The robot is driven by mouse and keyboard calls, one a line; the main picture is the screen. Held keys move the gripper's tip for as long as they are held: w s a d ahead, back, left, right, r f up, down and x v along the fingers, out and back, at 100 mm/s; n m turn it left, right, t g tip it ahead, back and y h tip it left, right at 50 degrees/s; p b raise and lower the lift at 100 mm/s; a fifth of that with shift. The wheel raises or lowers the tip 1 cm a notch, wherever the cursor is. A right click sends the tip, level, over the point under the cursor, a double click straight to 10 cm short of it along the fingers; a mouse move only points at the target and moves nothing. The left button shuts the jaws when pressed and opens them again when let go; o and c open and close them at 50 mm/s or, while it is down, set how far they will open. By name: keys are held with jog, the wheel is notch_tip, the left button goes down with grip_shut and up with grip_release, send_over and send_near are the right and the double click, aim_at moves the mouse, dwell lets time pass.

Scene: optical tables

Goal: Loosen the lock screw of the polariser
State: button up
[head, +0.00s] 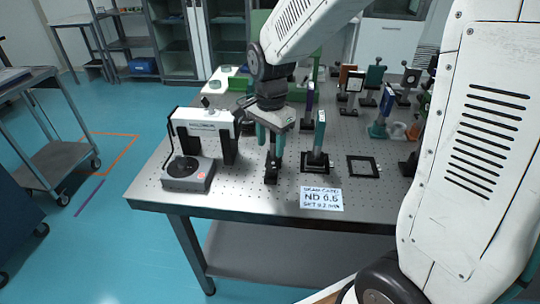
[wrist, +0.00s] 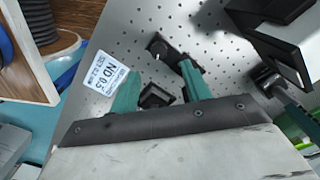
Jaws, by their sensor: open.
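My gripper (head: 269,150) is open, with its two teal fingers pointing down over the front part of the optical table (head: 245,196). A small black mount (head: 271,168) stands directly below the fingers, and its upper part is hidden by them. In the wrist view the fingers of my gripper (wrist: 160,69) are apart. A black square part (wrist: 156,96) shows between them, and a black base with a round knob (wrist: 158,47) lies just beyond the tips. I cannot tell whether the fingers touch anything. The polariser and its lock screw cannot be made out for sure.
A white card reading ND 0.5 (head: 321,199) lies at the table's front edge. A post with a teal-edged plate (head: 318,140) and a flat black frame (head: 363,166) stand to the right. Several optics crowd behind.

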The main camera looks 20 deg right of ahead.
aim_at(271, 168)
jog(key=n, duration=0.5)
jog(key=shift+s+n, duration=0.1)
jog(key=shift+n, duration=0.2)
jog(key=n, duration=0.9)
jog(key=shift+f+n, duration=0.2)
jog(key=shift+n, duration=0.1)
notch_tip(271, 168, down, 7)
jog(key=shift+f, duration=0.2)
jog(key=c, duration=1)
